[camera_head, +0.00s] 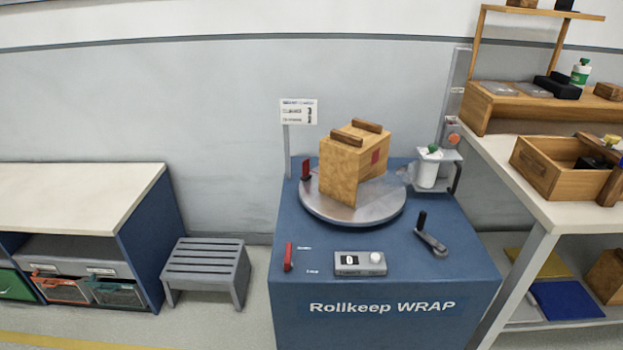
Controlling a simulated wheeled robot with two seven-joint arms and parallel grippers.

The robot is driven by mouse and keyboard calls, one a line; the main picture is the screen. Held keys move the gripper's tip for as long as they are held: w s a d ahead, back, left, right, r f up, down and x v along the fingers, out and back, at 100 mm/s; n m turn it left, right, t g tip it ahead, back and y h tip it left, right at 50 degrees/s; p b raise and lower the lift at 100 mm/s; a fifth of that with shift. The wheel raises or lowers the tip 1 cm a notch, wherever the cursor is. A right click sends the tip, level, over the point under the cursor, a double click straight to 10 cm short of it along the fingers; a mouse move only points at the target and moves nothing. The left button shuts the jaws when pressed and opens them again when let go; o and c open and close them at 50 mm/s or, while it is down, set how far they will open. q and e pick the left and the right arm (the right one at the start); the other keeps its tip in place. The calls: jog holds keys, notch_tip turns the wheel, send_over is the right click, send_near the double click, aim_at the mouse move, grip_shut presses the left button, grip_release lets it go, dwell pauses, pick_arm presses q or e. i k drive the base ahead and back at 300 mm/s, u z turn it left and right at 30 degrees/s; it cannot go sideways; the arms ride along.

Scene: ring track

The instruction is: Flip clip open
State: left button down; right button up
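No part labelled as the clip can be read. A small red upright piece (306,170) stands at the left rim of the round grey turntable (325,209); it may be the clip, and I cannot tell whether it is open or shut. A wooden box (340,175) with two dark wooden bars on top and a red square on its side sits on the turntable. A red lever (288,257) stands at the front left of the blue "Rollkeep WRAP" machine (390,325). Neither of my grippers is in view.
A display box (360,264) and a black-handled crank (430,235) sit on the machine's front. A white roll (429,168) stands at its back right.

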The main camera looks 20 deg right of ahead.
aim_at(306, 165)
jog(key=u, duration=0.75)
jog(key=i, duration=0.7)
jog(key=z, duration=2.35)
